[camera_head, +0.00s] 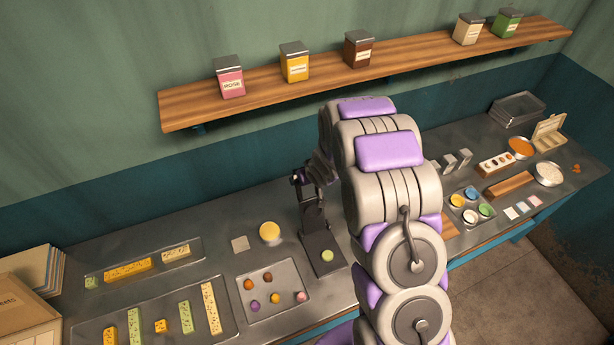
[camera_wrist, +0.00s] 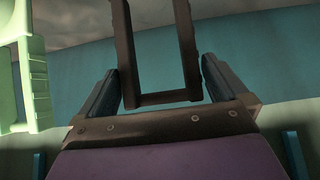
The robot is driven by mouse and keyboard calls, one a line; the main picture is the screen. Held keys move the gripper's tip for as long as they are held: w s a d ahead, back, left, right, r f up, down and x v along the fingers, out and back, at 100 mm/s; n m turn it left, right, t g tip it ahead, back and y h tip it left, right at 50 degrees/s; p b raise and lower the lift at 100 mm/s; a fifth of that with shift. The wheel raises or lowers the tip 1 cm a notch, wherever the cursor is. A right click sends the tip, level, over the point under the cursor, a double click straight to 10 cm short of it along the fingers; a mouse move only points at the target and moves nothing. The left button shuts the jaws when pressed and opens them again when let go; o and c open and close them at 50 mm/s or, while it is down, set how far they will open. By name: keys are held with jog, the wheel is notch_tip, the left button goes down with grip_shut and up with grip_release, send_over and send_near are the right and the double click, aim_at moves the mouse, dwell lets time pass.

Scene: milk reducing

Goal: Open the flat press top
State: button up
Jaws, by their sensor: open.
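The flat press (camera_head: 322,246) is a dark, narrow device on the counter, left of my arm. A small green ball (camera_head: 327,255) sits on its flat base. Its dark upper part (camera_head: 312,208) stands raised behind the base, leaning back. My gripper (camera_head: 302,179) is at the upper end of this raised part, small and dark in the head view. In the wrist view my gripper (camera_wrist: 160,85) is open, one finger on each side of a dark U-shaped frame (camera_wrist: 160,98), which looks like the press handle. I cannot tell whether the fingers touch it.
A wooden shelf (camera_head: 400,75) with jars runs along the wall above. My arm hides the counter right of the press.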

jog(key=b+v, duration=0.2)
jog(key=v, duration=1.4)
jog(key=shift+r, duration=0.2)
jog(key=shift+s, duration=0.15)
jog(key=s+d+f+m+g+b, duration=0.1)
jog(key=s+f+g+b, duration=0.1)
jog(key=s+b, duration=0.5)
jog(key=s+d+f+m+g+h+b, duration=0.1)
jog(key=s+b, duration=0.6)
jog(key=s, duration=1.1)
jog(key=s+d+f+m+g+h+b, duration=0.1)
jog(key=s+d+f+g+b, duration=0.2)
jog(key=s, duration=0.9)
notch_tip(320, 180, down, 4)
jog(key=g+b, duration=0.2)
jog(key=b, duration=0.2)
jog(key=shift+s+d+r+m, duration=0.15)
jog(key=shift+s+r+m, duration=0.05)
jog(key=shift+m, duration=0.1)
